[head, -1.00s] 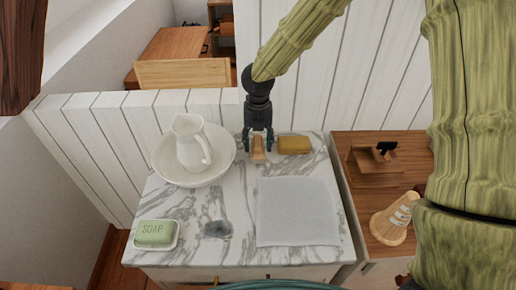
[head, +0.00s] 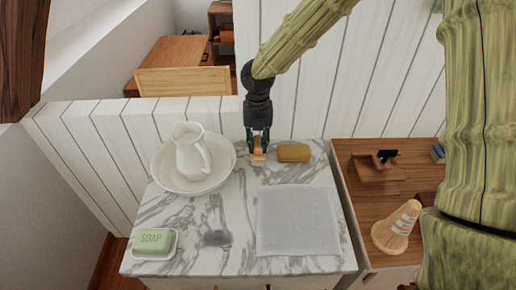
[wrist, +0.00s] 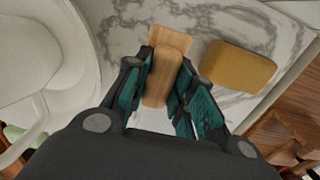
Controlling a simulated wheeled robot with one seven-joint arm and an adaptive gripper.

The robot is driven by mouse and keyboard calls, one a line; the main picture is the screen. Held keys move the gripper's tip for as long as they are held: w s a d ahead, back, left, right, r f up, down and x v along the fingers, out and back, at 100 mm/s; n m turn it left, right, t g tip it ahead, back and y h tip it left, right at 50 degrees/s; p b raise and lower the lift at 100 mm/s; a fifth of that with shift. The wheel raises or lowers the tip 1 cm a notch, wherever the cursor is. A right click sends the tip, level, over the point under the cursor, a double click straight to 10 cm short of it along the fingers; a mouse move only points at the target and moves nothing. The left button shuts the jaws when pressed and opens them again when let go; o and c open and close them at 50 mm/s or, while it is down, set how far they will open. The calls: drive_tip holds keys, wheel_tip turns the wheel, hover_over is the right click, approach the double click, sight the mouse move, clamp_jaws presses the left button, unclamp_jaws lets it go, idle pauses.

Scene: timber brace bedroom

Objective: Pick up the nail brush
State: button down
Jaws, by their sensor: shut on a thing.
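The nail brush (head: 258,158) is a small light wooden block at the back of the marble top, between the basin and the yellow sponge. My gripper (head: 258,146) is above it, pointing down, with its fingers closed on the brush's two sides. In the wrist view the wooden brush (wrist: 164,75) lies lengthwise between the teal finger pads of my gripper (wrist: 160,92). Its bristles are hidden. I cannot tell whether it still touches the marble.
A white pitcher (head: 190,152) stands in a basin (head: 163,172) on the left. A yellow sponge (head: 294,152) lies close on the right. A plank wall (head: 330,80) rises behind.

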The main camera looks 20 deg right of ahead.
drive_tip(key=s+a+r+b, duration=0.1)
drive_tip(key=s+a, duration=0.1)
drive_tip(key=s, duration=0.5)
drive_tip(key=s+a+b, duration=0.1)
drive_tip(key=s, duration=0.7)
drive_tip(key=shift+s+a+r, duration=0.3)
drive_tip(key=shift+a+r, duration=0.05)
drive_tip(key=shift+r, duration=0.05)
drive_tip(key=c, duration=1.8)
unclamp_jaws()
drive_tip(key=c, duration=0.3)
